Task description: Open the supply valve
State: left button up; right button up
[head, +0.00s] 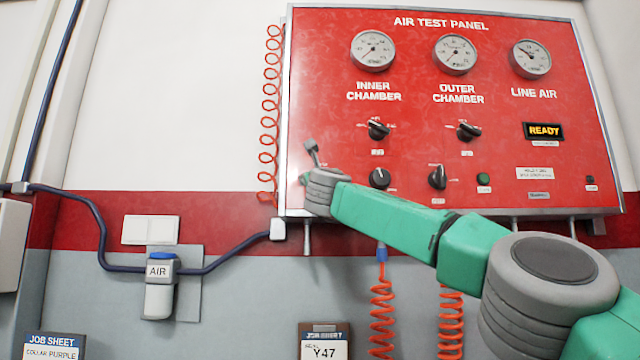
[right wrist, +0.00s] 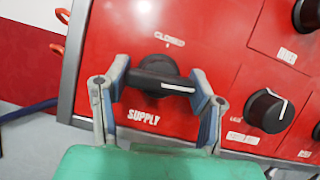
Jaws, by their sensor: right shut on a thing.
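The supply valve (right wrist: 150,85) is a black knob with a bar handle on the red panel, above the word SUPPLY in the right wrist view. CLOSED is printed above it. The white line on its handle points to the right, away from CLOSED. My right gripper (right wrist: 160,77) is shut on the handle, one finger at each end. In the head view my right arm reaches across to the panel's lower left, and its wrist hides the valve. My left gripper is not in view.
The red air test panel (head: 330,25) carries three gauges, including the line air gauge (head: 530,59), and several other black knobs. A READY display (head: 544,131) is lit.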

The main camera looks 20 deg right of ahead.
jog(key=shift+w+a+f+m+h, duration=0.15)
jog(key=shift+m+h, duration=0.25)
jog(key=shift+m, duration=0.4)
jog(key=shift+o, duration=0.2)
jog(key=shift+m, duration=0.3)
jog(key=o, duration=1.2)
jog(key=shift+c, duration=0.2)
jog(key=shift+s+a, duration=0.15)
jog(key=shift+s, duration=0.4)
jog(key=v, duration=1.1)
jog(key=shift+w+f, duration=0.2)
jog(key=shift+a, duration=0.1)
